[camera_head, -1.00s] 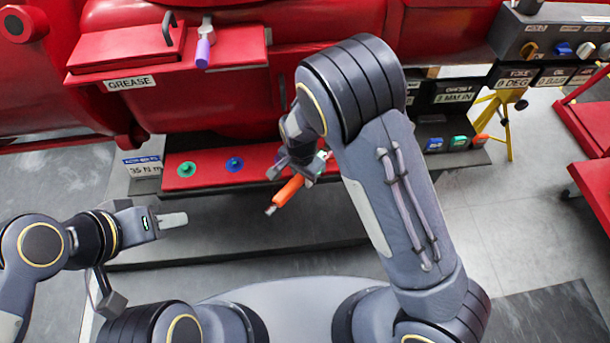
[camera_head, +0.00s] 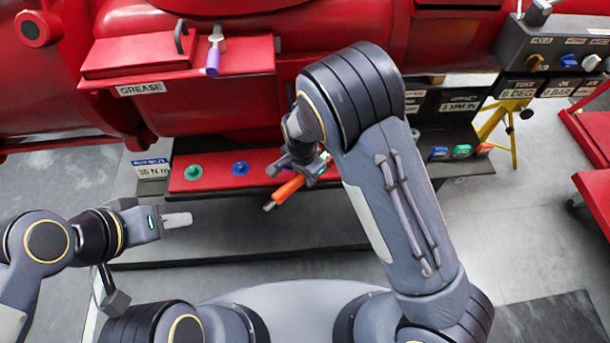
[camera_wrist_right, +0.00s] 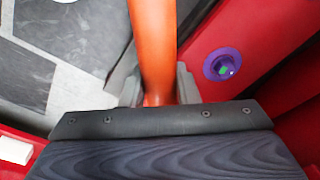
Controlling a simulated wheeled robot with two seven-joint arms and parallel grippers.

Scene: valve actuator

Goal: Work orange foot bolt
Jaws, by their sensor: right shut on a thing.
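My right gripper (camera_head: 292,170) is shut on an orange-handled tool (camera_head: 287,190) and holds it slanted over the front edge of the red foot plate (camera_head: 215,180). The orange handle also fills the middle of the right wrist view (camera_wrist_right: 154,50), between the fingers. On the plate are a green bolt disc (camera_head: 193,172) and a blue bolt disc (camera_head: 240,168). A purple disc with a green centre (camera_wrist_right: 222,65) shows in the right wrist view. I cannot make out an orange foot bolt on the plate. My left gripper (camera_head: 178,220) is apart, at the left, with no object visible in it.
A "GREASE" box (camera_head: 140,60) and a purple-handled tool (camera_head: 213,60) are on the red body above. A torque sign (camera_head: 151,169) stands left of the plate. A control panel (camera_head: 560,50) is at upper right, with small coloured blocks (camera_head: 462,151) below. A yellow stand (camera_head: 505,120) is at right.

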